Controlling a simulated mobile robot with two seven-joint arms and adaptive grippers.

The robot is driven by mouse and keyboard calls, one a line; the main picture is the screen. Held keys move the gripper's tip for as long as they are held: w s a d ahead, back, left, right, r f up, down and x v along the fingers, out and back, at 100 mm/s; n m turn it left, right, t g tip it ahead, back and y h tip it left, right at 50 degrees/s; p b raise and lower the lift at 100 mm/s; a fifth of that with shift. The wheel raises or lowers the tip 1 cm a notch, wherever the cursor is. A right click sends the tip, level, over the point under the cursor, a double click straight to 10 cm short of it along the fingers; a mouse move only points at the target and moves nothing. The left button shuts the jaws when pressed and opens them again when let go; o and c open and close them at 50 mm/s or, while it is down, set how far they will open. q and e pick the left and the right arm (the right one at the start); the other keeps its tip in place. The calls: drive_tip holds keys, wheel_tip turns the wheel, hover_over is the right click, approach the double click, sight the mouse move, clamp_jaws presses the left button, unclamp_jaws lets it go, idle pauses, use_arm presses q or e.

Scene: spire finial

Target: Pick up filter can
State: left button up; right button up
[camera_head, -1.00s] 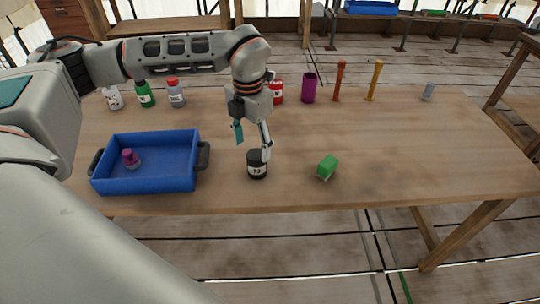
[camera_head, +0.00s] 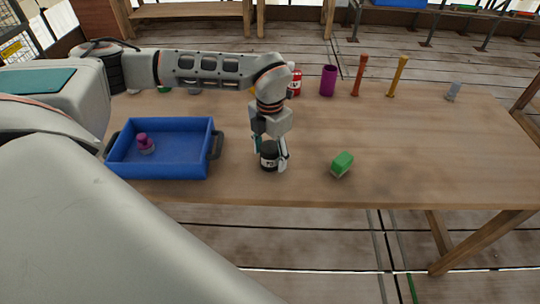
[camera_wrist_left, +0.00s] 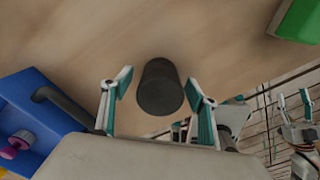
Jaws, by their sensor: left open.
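In the left wrist view the dark round top of the can (camera_wrist_left: 160,88) lies between the two open fingertips, with a gap to each side. My right gripper (camera_wrist_left: 294,105) shows at the right edge of that view, small, with its fingers apart.
The blue tray (camera_head: 205,180) with a purple-topped item (camera_head: 145,143) is to the left. A green block (camera_head: 342,164) lies to the right. A purple cup (camera_head: 328,81), an orange post (camera_head: 359,75) and a yellow post (camera_head: 397,76) stand behind. The right tabletop is largely clear.

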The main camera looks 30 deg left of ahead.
use_arm(q)
drive_tip(key=c, duration=1.2)
drive_tip(key=shift+c, duration=0.2)
drive_tip(key=shift+r, duration=0.1)
